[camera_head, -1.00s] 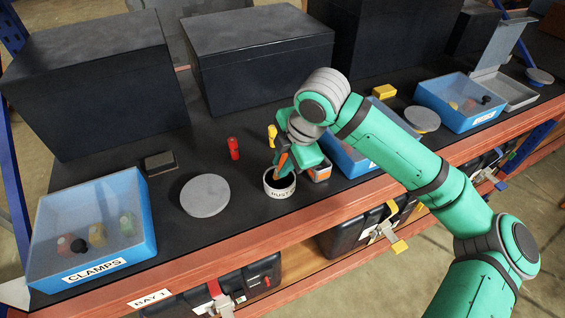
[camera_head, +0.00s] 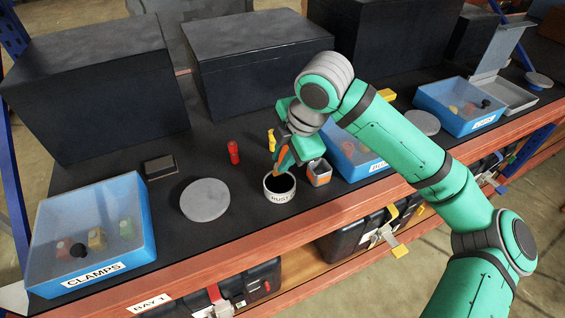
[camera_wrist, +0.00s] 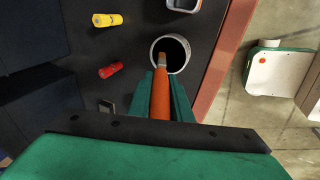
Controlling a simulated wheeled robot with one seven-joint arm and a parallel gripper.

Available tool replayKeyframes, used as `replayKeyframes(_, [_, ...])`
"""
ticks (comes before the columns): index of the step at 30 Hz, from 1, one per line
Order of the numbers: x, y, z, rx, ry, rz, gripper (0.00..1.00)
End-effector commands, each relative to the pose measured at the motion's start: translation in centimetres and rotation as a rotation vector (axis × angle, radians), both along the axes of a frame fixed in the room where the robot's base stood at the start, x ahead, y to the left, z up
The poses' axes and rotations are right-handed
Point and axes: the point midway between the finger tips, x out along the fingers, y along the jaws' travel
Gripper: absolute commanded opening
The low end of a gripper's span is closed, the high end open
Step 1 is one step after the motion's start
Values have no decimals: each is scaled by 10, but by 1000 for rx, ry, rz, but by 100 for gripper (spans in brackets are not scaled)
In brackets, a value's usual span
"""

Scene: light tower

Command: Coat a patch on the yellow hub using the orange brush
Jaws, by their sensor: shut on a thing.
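My gripper (camera_wrist: 161,92) is shut on the orange brush (camera_wrist: 160,98), whose bristle end points at the white round pot (camera_wrist: 170,40) with a dark inside. In the head view the pot (camera_head: 279,195) carries a label that seems to begin "RUST", and the brush (camera_head: 278,160) is tilted with its lower end at the pot's far left rim. I cannot tell whether it touches. A small yellow cylinder (camera_head: 271,140) stands behind the brush, and a yellow block (camera_head: 386,95) lies partly behind my arm. I cannot tell which, if either, is the hub.
A blue bin marked CLAMPS (camera_head: 148,235) is at left. Other blue bins (camera_head: 488,122) are at right. Large dark boxes (camera_head: 258,60) line the back.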

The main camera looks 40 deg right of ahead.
Motion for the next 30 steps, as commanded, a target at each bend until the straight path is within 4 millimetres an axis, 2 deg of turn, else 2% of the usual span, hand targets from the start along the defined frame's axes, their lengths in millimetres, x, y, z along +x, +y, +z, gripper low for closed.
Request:
replayKeyframes(15, [0, 0, 33, -1, -1, 1, 0])
replayKeyframes(30, [0, 0, 35, -1, -1, 0, 0])
